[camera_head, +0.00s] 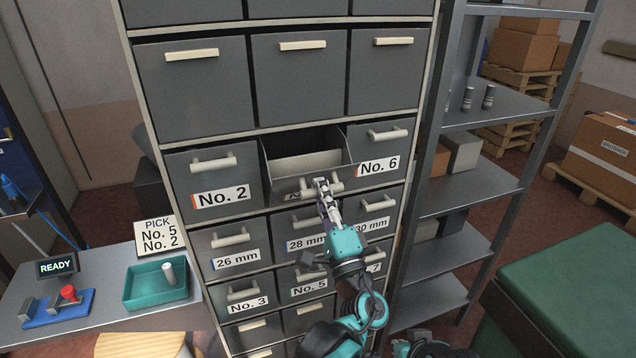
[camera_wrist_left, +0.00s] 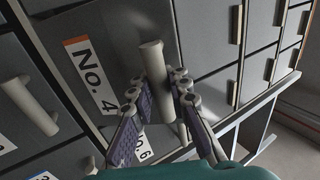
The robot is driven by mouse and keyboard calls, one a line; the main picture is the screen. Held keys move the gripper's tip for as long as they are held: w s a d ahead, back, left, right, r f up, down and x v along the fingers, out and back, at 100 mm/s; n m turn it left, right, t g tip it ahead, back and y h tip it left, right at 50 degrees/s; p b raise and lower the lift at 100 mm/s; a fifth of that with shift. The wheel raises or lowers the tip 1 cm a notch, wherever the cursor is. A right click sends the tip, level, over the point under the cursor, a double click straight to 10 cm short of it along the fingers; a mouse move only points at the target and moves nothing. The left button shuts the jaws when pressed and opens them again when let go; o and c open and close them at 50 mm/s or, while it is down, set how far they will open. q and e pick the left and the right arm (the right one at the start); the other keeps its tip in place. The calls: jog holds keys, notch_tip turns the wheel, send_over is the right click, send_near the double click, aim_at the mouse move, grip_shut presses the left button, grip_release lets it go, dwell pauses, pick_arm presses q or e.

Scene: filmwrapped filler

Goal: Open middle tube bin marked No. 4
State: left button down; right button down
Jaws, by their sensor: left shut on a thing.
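The grey middle bin marked No. 4 (camera_head: 300,169) is pulled partly out of the cabinet, between the bins marked No. 2 (camera_head: 208,176) and No. 6 (camera_head: 379,150). Its open top shows a pale inner panel. My left gripper (camera_head: 322,186) is shut on the bin's cream bar handle (camera_wrist_left: 156,75). In the left wrist view the fingers (camera_wrist_left: 160,98) lie on both sides of the handle, and the No. 4 label (camera_wrist_left: 90,75) shows beside it. In the head view the gripper covers most of that label. My right gripper is not clearly in view.
Bins marked 26 mm (camera_head: 236,248), 28 mm and 30 mm sit below. Metal shelving (camera_head: 468,190) stands close at right, beside a green-topped table (camera_head: 575,280).

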pick_arm(q)
jog(key=shift+s+f, duration=0.35)
jog(key=shift+f, duration=0.1)
pick_arm(e)
jog(key=shift+f, duration=0.3)
pick_arm(q)
jog(key=c, duration=1.7)
grip_release()
jog(key=shift+c, duration=0.2)
